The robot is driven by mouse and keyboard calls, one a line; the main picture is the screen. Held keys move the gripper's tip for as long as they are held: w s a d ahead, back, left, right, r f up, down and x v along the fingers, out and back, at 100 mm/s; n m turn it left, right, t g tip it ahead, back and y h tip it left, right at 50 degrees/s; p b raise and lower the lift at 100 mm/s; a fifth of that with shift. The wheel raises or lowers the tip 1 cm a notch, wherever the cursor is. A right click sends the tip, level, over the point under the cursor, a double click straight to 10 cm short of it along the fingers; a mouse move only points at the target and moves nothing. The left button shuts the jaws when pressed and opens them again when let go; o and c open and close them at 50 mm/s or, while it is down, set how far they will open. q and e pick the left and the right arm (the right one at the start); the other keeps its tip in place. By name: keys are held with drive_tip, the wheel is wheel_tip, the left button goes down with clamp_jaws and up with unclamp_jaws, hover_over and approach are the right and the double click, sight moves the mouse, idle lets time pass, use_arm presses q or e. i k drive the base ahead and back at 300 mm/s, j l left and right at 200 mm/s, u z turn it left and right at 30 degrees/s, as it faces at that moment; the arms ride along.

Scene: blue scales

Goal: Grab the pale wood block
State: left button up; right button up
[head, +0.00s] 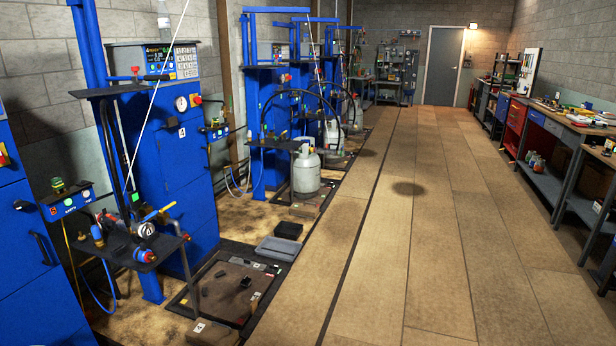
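I cannot make out a pale wood block for certain. Small items lie on the wooden workbench (560,118) at the right, too small to tell apart. On the floor at the left, a brown platform scale (226,303) carries a few small dark items and a small white tag. Neither of my grippers shows in the head view.
Blue filling stations (178,165) line the left wall, with a grey gas cylinder (306,172) on a floor scale. A grey tray (278,249) and a black tray (288,230) lie on the floor. The wooden aisle is clear up to a grey door (443,66).

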sight(254, 305)
drive_tip(key=i, duration=2.15)
drive_tip(key=i+u, duration=0.4)
drive_tip(key=i+l+u, duration=0.25)
drive_tip(key=i+u, duration=0.15)
drive_tip(key=i+l+u, duration=0.35)
